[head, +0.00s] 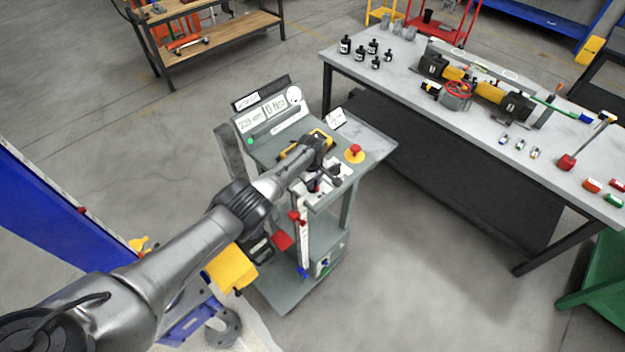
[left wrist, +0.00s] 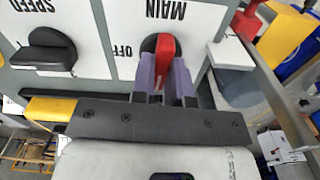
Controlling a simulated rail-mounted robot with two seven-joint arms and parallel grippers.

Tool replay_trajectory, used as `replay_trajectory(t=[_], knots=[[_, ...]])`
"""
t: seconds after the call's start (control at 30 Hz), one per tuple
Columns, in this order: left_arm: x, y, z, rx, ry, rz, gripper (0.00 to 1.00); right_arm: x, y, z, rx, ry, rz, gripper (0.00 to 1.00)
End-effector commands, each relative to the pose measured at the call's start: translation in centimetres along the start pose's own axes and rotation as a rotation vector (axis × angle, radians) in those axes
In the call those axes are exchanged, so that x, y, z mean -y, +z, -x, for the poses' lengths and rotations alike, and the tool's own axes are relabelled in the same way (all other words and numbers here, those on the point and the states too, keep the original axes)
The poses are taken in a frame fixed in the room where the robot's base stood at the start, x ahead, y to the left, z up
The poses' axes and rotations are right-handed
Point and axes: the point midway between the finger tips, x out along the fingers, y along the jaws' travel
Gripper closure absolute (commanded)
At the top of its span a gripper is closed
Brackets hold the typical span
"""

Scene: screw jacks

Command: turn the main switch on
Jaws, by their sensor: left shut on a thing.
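The main switch is a red knob (left wrist: 165,46) on a white plate marked MAIN (left wrist: 178,12) in the left wrist view. The word OFF stands just to the left of the knob, with the print upside down. My left gripper (left wrist: 164,82) is shut on the red knob, with its purple-grey fingers on either side of it. The fingers hide part of the knob. In the head view my left gripper (head: 316,182) is over the front part of the grey control console (head: 268,136), and the arm and gripper largely cover the switch. My right gripper is not in view.
A black SPEED knob (left wrist: 48,50) sits left of the main switch. A red emergency stop (head: 355,150) on a yellow base is near the gripper on the console. A grey workbench (head: 400,75) with a screw jack and several small parts stands to the right.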

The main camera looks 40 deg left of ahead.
Motion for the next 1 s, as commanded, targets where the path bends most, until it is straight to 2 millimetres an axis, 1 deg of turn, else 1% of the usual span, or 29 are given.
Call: replay_trajectory(t=[0.3,0.83,0.87,1.0], knots=[[0.04,-0.08,0.11,-0.002,0.0,0.095,1.0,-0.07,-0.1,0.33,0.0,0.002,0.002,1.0],[0.02,-0.1,0.12,-0.002,0.0,0.112,1.0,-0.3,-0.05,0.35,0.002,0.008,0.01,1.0],[0.03,-0.1,0.12,-0.002,0.001,0.112,0.82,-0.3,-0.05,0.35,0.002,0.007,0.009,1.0],[0.03,-0.09,0.1,-0.001,0.0,0.111,0.69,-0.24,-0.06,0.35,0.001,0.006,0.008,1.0]])
